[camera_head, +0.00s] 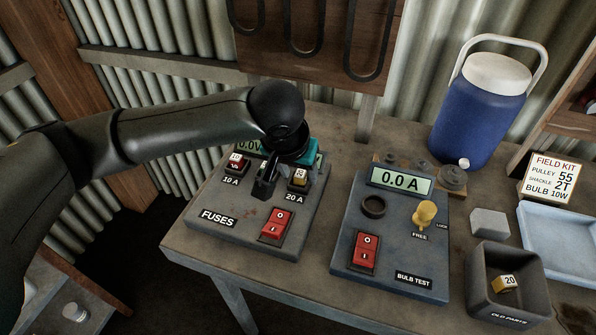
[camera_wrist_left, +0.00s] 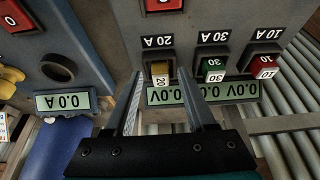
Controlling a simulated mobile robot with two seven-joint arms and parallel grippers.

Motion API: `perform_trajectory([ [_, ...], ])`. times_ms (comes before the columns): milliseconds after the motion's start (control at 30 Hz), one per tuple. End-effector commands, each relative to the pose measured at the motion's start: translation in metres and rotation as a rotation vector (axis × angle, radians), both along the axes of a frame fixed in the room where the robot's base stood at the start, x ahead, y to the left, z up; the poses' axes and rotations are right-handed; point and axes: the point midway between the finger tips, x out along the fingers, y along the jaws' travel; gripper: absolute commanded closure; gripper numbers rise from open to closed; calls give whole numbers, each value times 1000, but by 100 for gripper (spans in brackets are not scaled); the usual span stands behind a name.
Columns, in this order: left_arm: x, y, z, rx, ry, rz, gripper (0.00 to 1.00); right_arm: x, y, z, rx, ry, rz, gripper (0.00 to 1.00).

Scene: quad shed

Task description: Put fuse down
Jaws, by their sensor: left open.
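A yellow fuse marked 20 (camera_head: 299,176) sits upright in the 20 A socket of the grey fuse box (camera_head: 255,233). My left gripper (camera_head: 268,188) is over the box. In the left wrist view this fuse (camera_wrist_left: 160,74) appears between the open, spread fingers (camera_wrist_left: 160,90); I cannot tell whether either finger touches it. A green fuse marked 30 (camera_wrist_left: 214,69) and a red fuse marked 10 (camera_wrist_left: 264,67) sit in the neighbouring sockets. A second yellow fuse marked 20 (camera_head: 506,283) lies in the dark old-parts bin (camera_head: 482,307). My right gripper is out of view.
The bulb test box (camera_head: 340,240) stands right of the fuse box, with a yellow knob (camera_head: 425,212). A blue jug (camera_head: 478,120), a field kit sign (camera_head: 553,178) and a pale blue tray (camera_head: 528,222) stand farther right. A bare bench strip separates the boxes.

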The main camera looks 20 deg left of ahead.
Motion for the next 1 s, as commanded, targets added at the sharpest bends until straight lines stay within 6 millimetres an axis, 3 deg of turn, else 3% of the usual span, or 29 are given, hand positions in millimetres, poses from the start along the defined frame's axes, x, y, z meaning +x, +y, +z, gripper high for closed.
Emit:
perform_trajectory([
  [533, -38, 2, 96, 0, -3, 0, 44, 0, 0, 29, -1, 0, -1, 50],
  [700, -45, 2, 110, 0, -1, 1, 44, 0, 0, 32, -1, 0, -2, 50],
  [1000, -46, 2, 112, 1, 1, 0, 44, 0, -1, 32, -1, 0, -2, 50],
])
